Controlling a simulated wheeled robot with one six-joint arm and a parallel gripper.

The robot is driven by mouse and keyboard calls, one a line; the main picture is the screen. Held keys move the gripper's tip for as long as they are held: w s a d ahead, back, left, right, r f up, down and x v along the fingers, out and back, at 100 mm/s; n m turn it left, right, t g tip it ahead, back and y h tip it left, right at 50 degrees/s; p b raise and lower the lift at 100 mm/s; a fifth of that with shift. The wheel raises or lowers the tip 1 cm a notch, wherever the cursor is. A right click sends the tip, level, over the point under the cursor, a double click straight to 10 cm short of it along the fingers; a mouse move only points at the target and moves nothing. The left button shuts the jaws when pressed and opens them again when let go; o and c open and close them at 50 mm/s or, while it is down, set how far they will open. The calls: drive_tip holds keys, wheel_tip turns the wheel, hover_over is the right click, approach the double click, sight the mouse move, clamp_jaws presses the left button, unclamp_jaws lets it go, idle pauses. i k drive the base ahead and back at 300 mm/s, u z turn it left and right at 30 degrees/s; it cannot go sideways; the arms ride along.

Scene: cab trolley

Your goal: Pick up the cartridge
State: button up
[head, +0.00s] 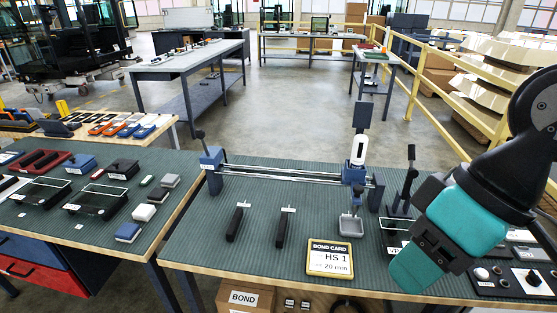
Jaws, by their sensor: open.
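A white upright cylinder with a dark band, which looks like the cartridge (358,150), sits in a blue carriage (354,174) on the rail across the workbench. A dark upright plate stands above it. My gripper (412,268) reaches in from the right, over the front right of the bench, in front and to the right of the cartridge. It is open and holds nothing that I can see; the gap between its fingers is hard to make out. The gripper and the cartridge are clearly apart.
A metal cup (351,225) hangs below the carriage. Two dark handles (281,229) and a yellow-edged bond card (330,257) lie on the bench. A black lever stand (405,185) rises right of the carriage. The left table (95,235) holds trays and small blocks.

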sight(360, 142)
drive_tip(key=u, duration=0.25)
drive_tip(key=i, duration=1)
